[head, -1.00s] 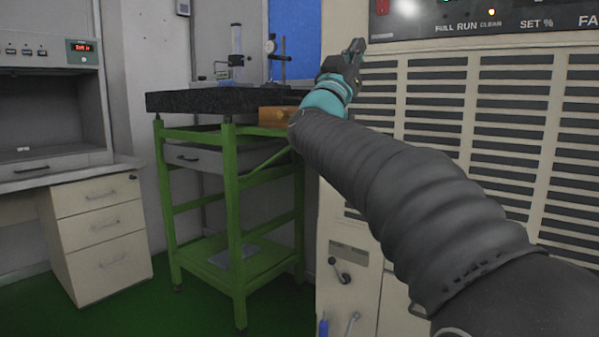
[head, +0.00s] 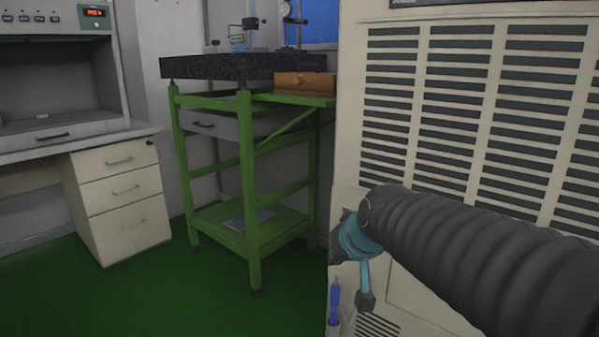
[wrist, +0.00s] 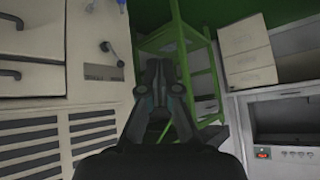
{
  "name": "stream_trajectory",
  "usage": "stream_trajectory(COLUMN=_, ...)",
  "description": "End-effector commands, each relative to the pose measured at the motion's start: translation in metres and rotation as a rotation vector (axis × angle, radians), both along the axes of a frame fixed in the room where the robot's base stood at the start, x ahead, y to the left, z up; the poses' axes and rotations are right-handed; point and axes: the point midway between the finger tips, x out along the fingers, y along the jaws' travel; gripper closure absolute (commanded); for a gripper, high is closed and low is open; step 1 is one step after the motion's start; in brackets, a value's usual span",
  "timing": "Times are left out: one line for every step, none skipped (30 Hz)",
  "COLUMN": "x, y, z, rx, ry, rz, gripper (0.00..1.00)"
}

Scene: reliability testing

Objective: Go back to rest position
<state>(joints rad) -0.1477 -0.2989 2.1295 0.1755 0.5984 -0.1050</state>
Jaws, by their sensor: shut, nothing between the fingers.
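My gripper (wrist: 160,70) shows in the middle of the wrist view, with its dark fingers shut and nothing between them. It points toward the green stand and the floor. In the head view my arm reaches in from the right and bends down at its teal wrist, in front of the beige cabinet. The gripper's fingers cannot be made out clearly there.
The beige vented cabinet (head: 384,113) stands close at the right. A green stand (head: 248,190) carries a dark stone slab (head: 215,68) and a wooden box (head: 305,82). A drawer unit (head: 122,200) stands at left. Green floor (head: 215,290) lies open in front.

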Motion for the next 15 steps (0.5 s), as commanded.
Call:
stream_trajectory(x=-0.030, y=-0.011, z=-0.011, rx=-0.016, ry=0.068, rz=-0.018, gripper=1.00)
stream_trajectory(x=-0.046, y=-0.018, z=-0.019, rx=-0.026, ry=0.109, rz=-0.027, gripper=1.00)
stream_trajectory(x=-0.069, y=-0.027, z=-0.029, rx=-0.042, ry=0.160, rz=-0.044, gripper=1.00)
stream_trajectory(x=-0.086, y=-0.034, z=-0.036, rx=-0.054, ry=0.197, rz=-0.055, gripper=1.00)
stream_trajectory(x=-0.103, y=-0.040, z=-0.043, rx=-0.067, ry=0.231, rz=-0.067, gripper=1.00)
stream_trajectory(x=-0.125, y=-0.049, z=-0.051, rx=-0.086, ry=0.269, rz=-0.079, gripper=1.00)
stream_trajectory(x=-0.139, y=-0.055, z=-0.055, rx=-0.098, ry=0.291, rz=-0.089, gripper=1.00)
stream_trajectory(x=-0.152, y=-0.061, z=-0.059, rx=-0.110, ry=0.304, rz=-0.095, gripper=1.00)
stream_trajectory(x=-0.167, y=-0.067, z=-0.062, rx=-0.123, ry=0.315, rz=-0.102, gripper=1.00)
stream_trajectory(x=-0.175, y=-0.071, z=-0.063, rx=-0.129, ry=0.312, rz=-0.109, gripper=1.00)
stream_trajectory(x=-0.181, y=-0.074, z=-0.063, rx=-0.134, ry=0.305, rz=-0.115, gripper=1.00)
stream_trajectory(x=-0.188, y=-0.077, z=-0.063, rx=-0.136, ry=0.294, rz=-0.123, gripper=1.00)
stream_trajectory(x=-0.191, y=-0.079, z=-0.061, rx=-0.135, ry=0.286, rz=-0.130, gripper=1.00)
stream_trajectory(x=-0.195, y=-0.080, z=-0.059, rx=-0.132, ry=0.276, rz=-0.137, gripper=1.00)
stream_trajectory(x=-0.197, y=-0.082, z=-0.055, rx=-0.129, ry=0.261, rz=-0.144, gripper=1.00)
